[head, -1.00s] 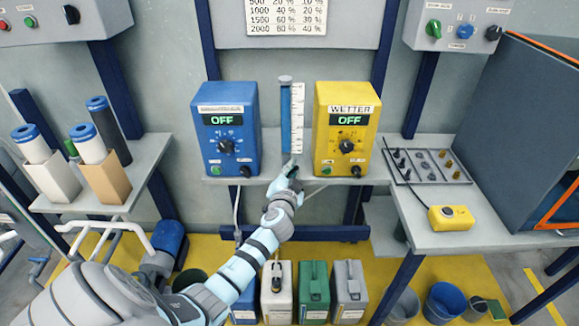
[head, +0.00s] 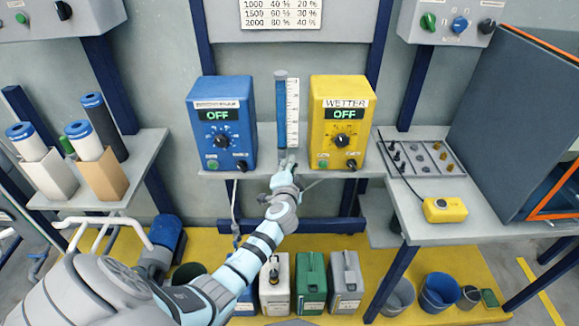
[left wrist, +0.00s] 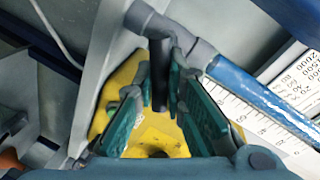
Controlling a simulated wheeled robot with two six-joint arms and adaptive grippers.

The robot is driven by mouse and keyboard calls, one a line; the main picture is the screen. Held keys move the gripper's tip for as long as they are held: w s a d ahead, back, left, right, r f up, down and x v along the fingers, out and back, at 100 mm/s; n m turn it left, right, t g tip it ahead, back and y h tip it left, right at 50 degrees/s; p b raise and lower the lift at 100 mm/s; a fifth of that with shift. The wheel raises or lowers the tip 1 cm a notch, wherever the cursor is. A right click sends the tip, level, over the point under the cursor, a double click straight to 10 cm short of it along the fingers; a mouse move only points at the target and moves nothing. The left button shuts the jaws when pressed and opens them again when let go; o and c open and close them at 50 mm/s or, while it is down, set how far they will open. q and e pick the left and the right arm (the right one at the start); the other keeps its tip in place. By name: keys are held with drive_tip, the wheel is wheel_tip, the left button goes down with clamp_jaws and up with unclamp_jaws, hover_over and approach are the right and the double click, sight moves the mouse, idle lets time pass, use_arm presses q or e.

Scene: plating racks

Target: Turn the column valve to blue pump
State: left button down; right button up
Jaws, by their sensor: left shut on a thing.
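The calibration column (head: 281,112), a blue tube beside a white scale, stands between the blue pump (head: 239,148) and the yellow pump (head: 361,110). Both pump displays read OFF. My left gripper (head: 285,163) is at the column's foot, where it hides most of the valve in the head view. In the left wrist view, the valve's dark handle (left wrist: 159,78) stands between the green fingers of the left gripper (left wrist: 162,92), which is shut on it. The grey fitting (left wrist: 195,48) joins the blue tube (left wrist: 255,95) there. My right gripper is out of view.
The pumps stand on a narrow grey shelf (head: 210,174). Several canisters (head: 312,280) stand below it. A right-hand table holds a tray of small parts (head: 425,157) and a yellow box (head: 444,209). Cartridges (head: 86,140) stand on the left shelf.

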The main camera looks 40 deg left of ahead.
use_arm(q)
drive_tip(key=shift+s+f, duration=0.1)
drive_tip(key=shift+f, duration=0.1)
drive_tip(key=c, duration=1.6)
unclamp_jaws()
drive_tip(key=shift+r, duration=0.1)
drive_tip(key=v, duration=1.2)
drive_tip(key=shift+d, duration=0.1)
